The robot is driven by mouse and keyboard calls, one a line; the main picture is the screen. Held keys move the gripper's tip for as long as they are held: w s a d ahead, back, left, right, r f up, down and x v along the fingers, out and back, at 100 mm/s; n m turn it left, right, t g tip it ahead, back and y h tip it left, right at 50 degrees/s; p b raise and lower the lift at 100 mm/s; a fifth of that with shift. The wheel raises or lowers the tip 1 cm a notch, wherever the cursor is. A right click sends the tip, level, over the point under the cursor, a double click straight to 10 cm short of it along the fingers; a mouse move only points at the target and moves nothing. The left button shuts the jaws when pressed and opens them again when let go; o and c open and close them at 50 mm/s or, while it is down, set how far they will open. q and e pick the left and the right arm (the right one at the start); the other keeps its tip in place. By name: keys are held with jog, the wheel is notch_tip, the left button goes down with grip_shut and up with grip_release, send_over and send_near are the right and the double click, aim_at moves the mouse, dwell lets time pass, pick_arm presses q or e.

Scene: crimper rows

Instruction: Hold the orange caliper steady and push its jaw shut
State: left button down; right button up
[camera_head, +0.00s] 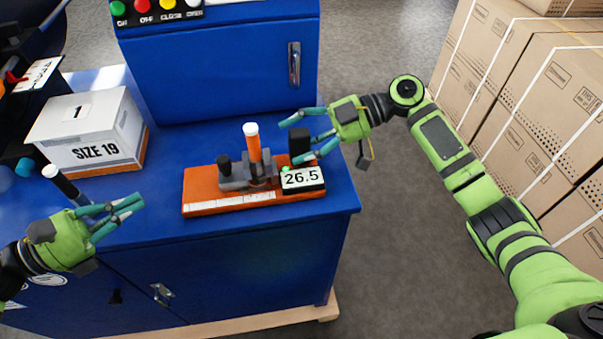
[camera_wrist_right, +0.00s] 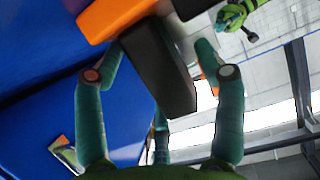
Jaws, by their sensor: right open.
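The orange caliper (camera_head: 200,192) lies on the blue bench top with a white ruled strip along its front. A grey sliding jaw (camera_head: 235,180) with an upright orange, white-topped handle (camera_head: 253,145) sits near its middle. A black block (camera_head: 299,143) stands at its right end, behind a display (camera_head: 302,179) reading 26.5. My right gripper (camera_head: 293,139) is open, its fingers spread around the black block; the right wrist view shows this block (camera_wrist_right: 158,65) between the fingers, not clearly gripped. My left gripper (camera_head: 128,212) is open and empty, in front and left of the caliper, apart from it.
A blue cabinet (camera_head: 220,65) rises behind the caliper. Stacked cartons (camera_head: 530,90) stand right, across open floor.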

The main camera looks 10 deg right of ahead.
jog(key=v, duration=1.2)
